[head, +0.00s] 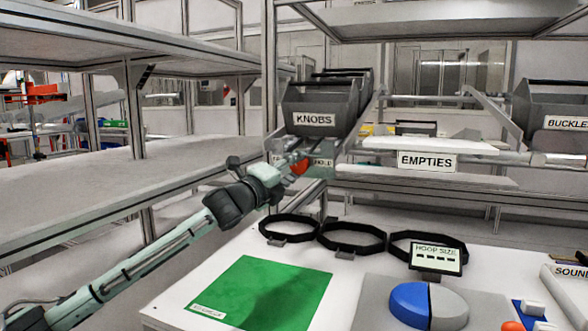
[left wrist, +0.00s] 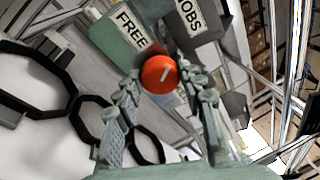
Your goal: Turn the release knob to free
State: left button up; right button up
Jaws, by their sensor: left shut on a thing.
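The orange-red release knob (head: 300,168) sits on a grey-green box below the KNOBS bin, in the middle of the head view. It also shows in the left wrist view (left wrist: 160,73), with a short white mark tilted a little right of upright. A FREE label (left wrist: 132,28) is above left of the knob there; a label reading HOLD (head: 322,162) is right of it in the head view. My left gripper (head: 293,164) is shut on the knob, its fingers on either side. The finger contacts are partly hidden. My right gripper is not in view.
The KNOBS bin (head: 322,105) hangs just above the knob. An EMPTIES shelf (head: 430,146) is to its right. The white table below carries several black hoops (head: 351,237), a green mat (head: 262,293) and a blue and grey disc (head: 410,303).

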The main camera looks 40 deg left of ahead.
pick_arm(q)
jog(key=shift+f+n, duration=0.1)
jog(key=shift+n, duration=0.7)
jog(key=o, duration=1.2)
jog(key=shift+c, duration=0.2)
jog(key=s+f, duration=0.1)
jog(key=s, duration=1)
jog(key=shift+s+d+f, duration=0.15)
jog(key=shift+s+f, duration=0.25)
